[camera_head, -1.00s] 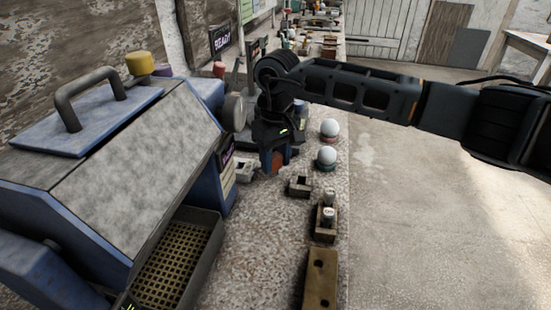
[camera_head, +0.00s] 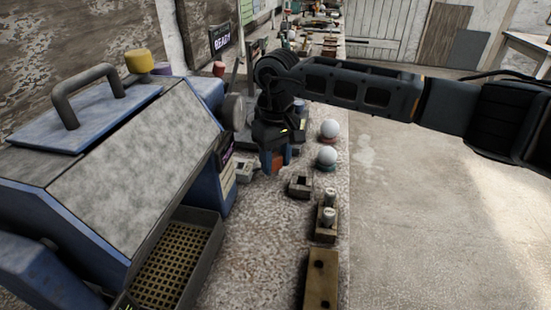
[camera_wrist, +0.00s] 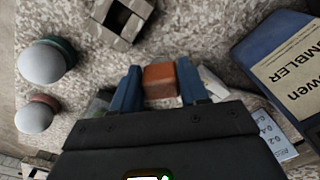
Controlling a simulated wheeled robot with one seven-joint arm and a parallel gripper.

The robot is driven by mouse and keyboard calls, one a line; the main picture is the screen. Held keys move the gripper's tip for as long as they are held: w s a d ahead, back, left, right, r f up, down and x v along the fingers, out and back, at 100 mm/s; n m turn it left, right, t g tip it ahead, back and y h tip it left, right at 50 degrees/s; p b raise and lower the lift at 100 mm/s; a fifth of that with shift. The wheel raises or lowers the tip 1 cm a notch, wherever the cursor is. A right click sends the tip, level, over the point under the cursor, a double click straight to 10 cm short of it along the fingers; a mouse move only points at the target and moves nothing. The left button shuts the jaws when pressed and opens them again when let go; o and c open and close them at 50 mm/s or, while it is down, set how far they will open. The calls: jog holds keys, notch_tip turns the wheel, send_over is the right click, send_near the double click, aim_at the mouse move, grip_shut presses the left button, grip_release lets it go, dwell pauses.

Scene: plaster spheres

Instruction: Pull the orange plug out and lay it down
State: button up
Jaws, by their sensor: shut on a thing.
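My gripper (camera_head: 275,162) is shut on the orange plug (camera_head: 279,158). In the wrist view the plug (camera_wrist: 159,80) shows as an orange-brown block between the two blue fingers of my gripper (camera_wrist: 158,90). The plug appears clear of the sockets, over the speckled bench top; its exact height I cannot tell. A pale block with a square hole (camera_head: 244,170) lies just left of my gripper. Another holed block (camera_head: 300,185) stands to the right; a holed block also shows at the wrist view's top (camera_wrist: 122,18).
Two white spheres on coloured bases (camera_head: 329,129) (camera_head: 327,155) stand right of my gripper. A blue-grey machine (camera_head: 130,150) with a grated tray (camera_head: 178,250) fills the left. A wooden block with pegs (camera_head: 325,222) stands near the bench edge. Bare bench (camera_head: 262,235) lies in front.

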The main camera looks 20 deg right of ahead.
jog(key=shift+f+b, duration=0.6)
jog(key=shift+f, duration=0.1)
jog(key=o, duration=1.3)
jog(key=shift+c, duration=0.2)
jog(key=shift+r, duration=0.1)
jog(key=shift+r+p, duration=0.75)
jog(key=shift+r, duration=1.2)
